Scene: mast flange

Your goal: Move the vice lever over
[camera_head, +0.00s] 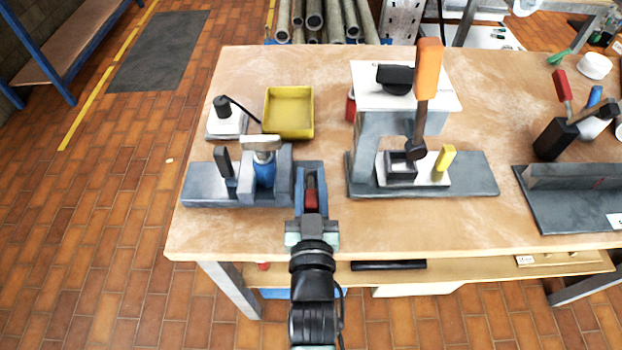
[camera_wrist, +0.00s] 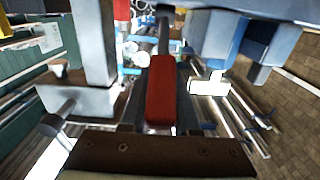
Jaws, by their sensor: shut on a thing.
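The vice (camera_head: 240,182) is a blue-grey block assembly at the front left of the workbench. A blue cylinder with a pale cap (camera_head: 263,160) stands upright in it. The vice lever (camera_head: 311,198) has a red grip on a dark rod and sits at the vice's right end, pointing away from my arm. The red grip also fills the middle of the wrist view (camera_wrist: 161,92). My gripper (camera_head: 312,226) reaches in from the front edge and is shut on the red grip. The finger contact itself is partly hidden in the head view.
A yellow tray (camera_head: 289,133) and a small box with a black knob (camera_head: 226,120) stand behind the vice. A grey press-like fixture with an orange-handled lever (camera_head: 429,70) stands close on the right. A dark plate with a bar (camera_head: 575,205) lies farther right. Bare tabletop lies between.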

